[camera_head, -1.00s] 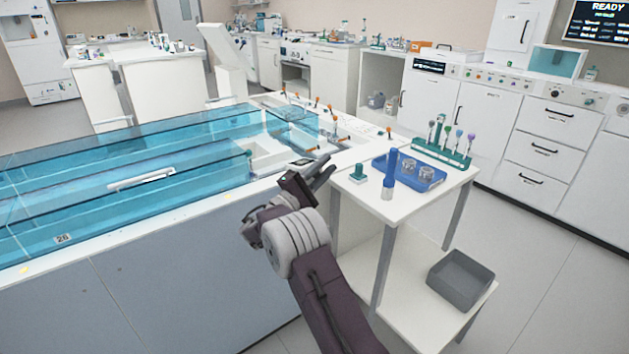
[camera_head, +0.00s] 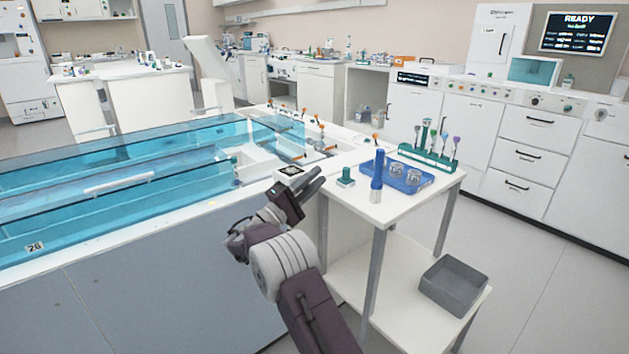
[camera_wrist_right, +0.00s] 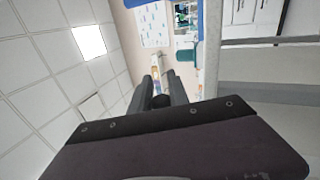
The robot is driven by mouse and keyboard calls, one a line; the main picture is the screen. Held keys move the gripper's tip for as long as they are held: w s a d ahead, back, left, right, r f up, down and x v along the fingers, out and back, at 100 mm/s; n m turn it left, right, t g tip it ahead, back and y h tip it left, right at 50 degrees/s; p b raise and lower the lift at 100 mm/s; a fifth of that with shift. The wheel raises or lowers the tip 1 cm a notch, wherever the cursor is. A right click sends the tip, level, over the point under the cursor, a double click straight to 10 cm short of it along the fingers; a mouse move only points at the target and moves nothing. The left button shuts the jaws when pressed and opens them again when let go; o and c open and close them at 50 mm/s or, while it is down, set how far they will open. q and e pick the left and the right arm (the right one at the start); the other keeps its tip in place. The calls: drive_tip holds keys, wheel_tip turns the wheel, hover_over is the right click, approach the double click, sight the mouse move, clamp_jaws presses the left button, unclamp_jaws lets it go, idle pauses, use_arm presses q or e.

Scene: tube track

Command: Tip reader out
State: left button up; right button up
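A small white block with a dark, greenish top face (camera_head: 290,170) shows at the end of the blue track bench, just behind my right gripper; I cannot tell if it is the reader. My right gripper (camera_head: 318,176) is raised over the gap between the bench and the side table. In the right wrist view its two dark fingers (camera_wrist_right: 165,82) stand apart, with a light, yellow-marked thing (camera_wrist_right: 156,66) beyond them. Nothing is clearly held. My left gripper is out of view.
The white side table (camera_head: 397,212) bears a blue tray (camera_head: 425,180) with two clear jars, a green rack (camera_head: 430,160) of several tubes and a small teal block (camera_head: 346,178). A grey bin (camera_head: 454,286) sits on the lower shelf. Floor to the right is clear.

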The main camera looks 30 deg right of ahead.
drive_tip(key=o, duration=0.4)
drive_tip(key=shift+c, duration=0.2)
drive_tip(key=w+p+v, duration=0.1)
drive_tip(key=p+v, duration=0.1)
drive_tip(key=v, duration=0.7)
drive_tip(key=shift+s+p, duration=0.4)
drive_tip(key=shift+s, duration=0.1)
drive_tip(key=shift+a+f, duration=0.1)
drive_tip(key=shift+f, duration=0.05)
